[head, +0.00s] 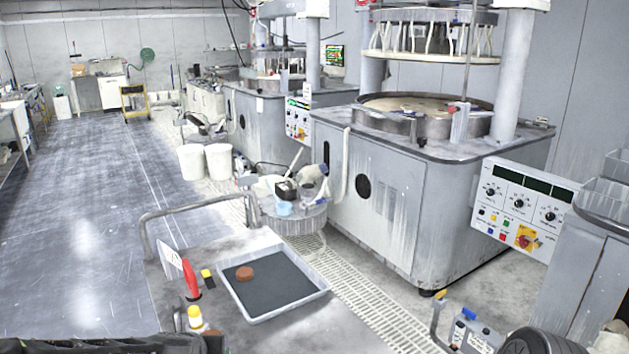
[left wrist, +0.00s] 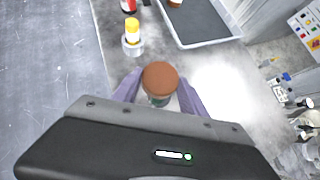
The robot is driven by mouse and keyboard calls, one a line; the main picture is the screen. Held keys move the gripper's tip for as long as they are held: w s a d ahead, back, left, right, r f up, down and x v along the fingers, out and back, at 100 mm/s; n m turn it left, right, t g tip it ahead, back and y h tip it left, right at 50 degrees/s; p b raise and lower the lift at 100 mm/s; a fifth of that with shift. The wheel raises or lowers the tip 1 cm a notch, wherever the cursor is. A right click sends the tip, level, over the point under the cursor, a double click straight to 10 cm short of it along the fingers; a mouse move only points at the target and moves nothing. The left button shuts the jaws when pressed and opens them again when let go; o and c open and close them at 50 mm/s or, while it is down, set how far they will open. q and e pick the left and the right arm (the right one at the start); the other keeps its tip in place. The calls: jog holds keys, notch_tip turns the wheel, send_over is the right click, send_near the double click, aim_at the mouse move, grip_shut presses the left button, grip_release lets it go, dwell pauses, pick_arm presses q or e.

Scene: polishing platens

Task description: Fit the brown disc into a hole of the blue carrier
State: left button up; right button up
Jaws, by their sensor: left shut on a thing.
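A brown disc (head: 245,273) lies on the dark mat in the white-rimmed tray (head: 310,302); its edge also shows at the top of the left wrist view (left wrist: 175,3). My left gripper (left wrist: 158,98) is shut on a brown-capped bottle (left wrist: 160,76) with a greenish body, which stands between its two pale purple fingers. Whether the bottle touches the table top is unclear. In the head view only dark parts of my left arm show at the lower left edge. I cannot make out a blue carrier in either view. My right gripper is not in view.
On the grey table (head: 165,290), left of the tray, stand a yellow-capped bottle (head: 195,318), a red-handled item (head: 191,282) and a small yellow-black block (head: 207,277). A metal rail (head: 195,203) borders the table's far end. A polishing machine (head: 395,190) with a round platen stands beyond.

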pick_arm(q)
jog(key=shift+d+r+m+h, duration=0.15)
jog(key=shift+d+r, duration=0.1)
jog(key=shift+d, duration=0.35)
jog(key=shift+d+r+m+h, duration=0.15)
jog(key=shift+d+r, duration=0.05)
jog(key=shift+d, duration=0.4)
